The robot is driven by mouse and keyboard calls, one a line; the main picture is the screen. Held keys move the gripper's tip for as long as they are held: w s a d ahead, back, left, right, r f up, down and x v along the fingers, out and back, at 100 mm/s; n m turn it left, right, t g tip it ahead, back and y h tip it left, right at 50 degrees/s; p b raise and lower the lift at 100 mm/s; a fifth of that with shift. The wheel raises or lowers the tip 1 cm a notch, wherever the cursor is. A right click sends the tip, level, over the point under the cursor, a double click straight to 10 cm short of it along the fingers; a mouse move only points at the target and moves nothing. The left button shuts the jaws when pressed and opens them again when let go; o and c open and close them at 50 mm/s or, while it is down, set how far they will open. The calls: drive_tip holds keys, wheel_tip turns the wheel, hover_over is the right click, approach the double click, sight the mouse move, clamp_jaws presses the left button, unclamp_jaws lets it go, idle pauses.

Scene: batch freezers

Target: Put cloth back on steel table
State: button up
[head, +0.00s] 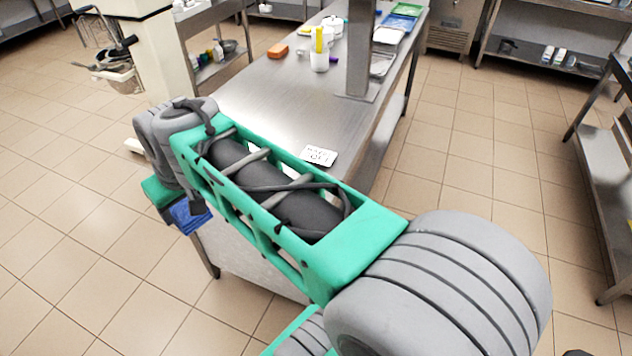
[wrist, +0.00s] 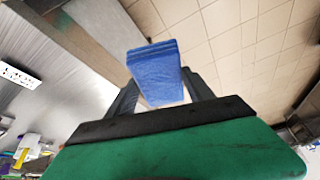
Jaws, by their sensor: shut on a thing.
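A folded blue cloth (wrist: 157,72) is held between the two dark fingers of my gripper (wrist: 160,90) in the wrist view. In the head view the cloth (head: 188,216) shows below my arm, left of the steel table (head: 262,90). My gripper in the head view is mostly hidden by my own arm. The cloth appears to be in the air beside the table's near left side, with floor tiles behind it. The steel table also shows at the left of the wrist view (wrist: 60,75).
A white card with writing (head: 319,156) lies on the table near my arm. A post (head: 357,50) rises from the table's right side. A white container with a yellow item (head: 319,60) and an orange block (head: 278,50) stand farther back. The tabletop's middle left is clear.

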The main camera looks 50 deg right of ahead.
drive_tip(key=s+d+f+n+y+b, duration=0.1)
drive_tip(key=s+d+n+b, duration=0.15)
drive_tip(key=d, duration=0.65)
drive_tip(key=s+d+n+b, duration=0.1)
drive_tip(key=s+d+b, duration=0.25)
drive_tip(key=d, duration=0.65)
drive_tip(key=w+d+f, duration=0.1)
drive_tip(key=d+f, duration=0.2)
drive_tip(key=w+d+f, duration=0.2)
drive_tip(key=d+f, duration=0.1)
drive_tip(key=d, duration=0.1)
drive_tip(key=w+d+f+b, duration=0.1)
drive_tip(key=w+d+f, duration=0.1)
drive_tip(key=d+f, duration=0.1)
drive_tip(key=shift+w+d+f, duration=0.2)
drive_tip(key=shift+w+d, duration=0.05)
drive_tip(key=shift+d, duration=0.4)
wheel_tip(320, 180, down, 3)
drive_tip(key=shift+w+d+b, duration=0.1)
drive_tip(key=shift+d+b, duration=0.05)
drive_tip(key=shift+b, duration=0.15)
drive_tip(key=shift+f, duration=0.3)
drive_tip(key=o, duration=1.3)
